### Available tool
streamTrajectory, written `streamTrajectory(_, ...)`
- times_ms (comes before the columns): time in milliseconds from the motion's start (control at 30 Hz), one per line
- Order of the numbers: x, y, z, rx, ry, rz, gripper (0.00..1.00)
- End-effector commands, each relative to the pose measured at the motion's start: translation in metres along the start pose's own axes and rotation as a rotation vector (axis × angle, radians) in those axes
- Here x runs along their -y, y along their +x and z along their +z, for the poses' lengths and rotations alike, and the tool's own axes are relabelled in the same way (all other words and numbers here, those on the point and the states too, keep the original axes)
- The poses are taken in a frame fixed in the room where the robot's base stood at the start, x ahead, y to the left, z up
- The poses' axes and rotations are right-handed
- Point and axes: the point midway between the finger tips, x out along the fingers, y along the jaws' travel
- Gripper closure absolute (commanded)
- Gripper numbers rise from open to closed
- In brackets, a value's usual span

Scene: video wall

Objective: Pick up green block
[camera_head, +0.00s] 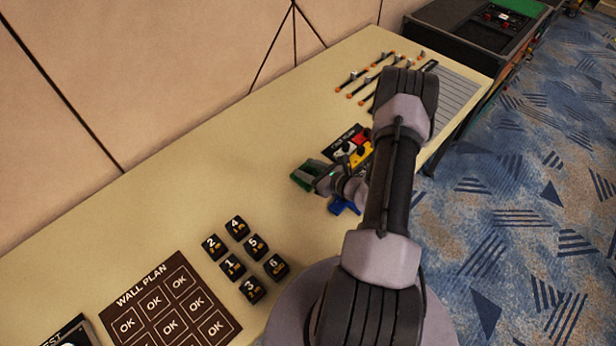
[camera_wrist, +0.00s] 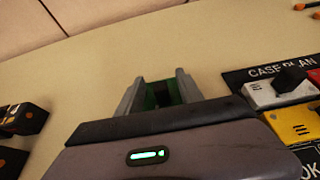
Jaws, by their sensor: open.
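The green block (camera_head: 303,177) is on the pale table, at the end of my gripper (camera_head: 316,174) in the head view. In the wrist view the green block (camera_wrist: 164,92) shows between the two grey fingers of my gripper (camera_wrist: 160,90), which stand apart on either side of it. The fingers and the dark gripper body hide much of the block. I cannot tell whether either finger touches it.
A blue block (camera_head: 343,206) lies close beside my gripper. A case plan board (camera_wrist: 265,72) with white, red and yellow blocks is to the right. Several black numbered cubes (camera_head: 253,245) and the wall plan board (camera_head: 170,301) are to the left.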

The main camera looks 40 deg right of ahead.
Motion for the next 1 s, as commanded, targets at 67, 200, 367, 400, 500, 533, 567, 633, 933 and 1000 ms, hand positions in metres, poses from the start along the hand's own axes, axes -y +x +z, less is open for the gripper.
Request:
streamTrajectory(67, 0.0000, -0.0003, 0.0004, 0.000, 0.000, 0.000, 0.60)
streamTrajectory(200, 0.0000, -0.0005, 0.0003, 0.000, 0.000, 0.000, 0.88)
streamTrajectory(367, 0.0000, -0.0006, 0.0002, 0.000, 0.000, 0.000, 1.00)
streamTrajectory(400, 0.0000, -0.0006, 0.0002, 0.000, 0.000, 0.000, 1.00)
streamTrajectory(500, 0.0000, -0.0006, 0.0002, 0.000, -0.001, 0.000, 1.00)
streamTrajectory(533, 0.0000, -0.0006, 0.0002, 0.000, -0.001, 0.000, 1.00)
streamTrajectory(567, 0.0000, -0.0006, 0.0002, 0.000, -0.001, 0.000, 1.00)
streamTrajectory(633, 0.0001, -0.0006, 0.0002, 0.000, -0.001, 0.000, 1.00)
streamTrajectory(933, 0.0001, -0.0007, 0.0002, 0.000, -0.001, 0.000, 1.00)
streamTrajectory(1000, 0.0001, -0.0007, 0.0002, 0.000, -0.001, 0.000, 1.00)
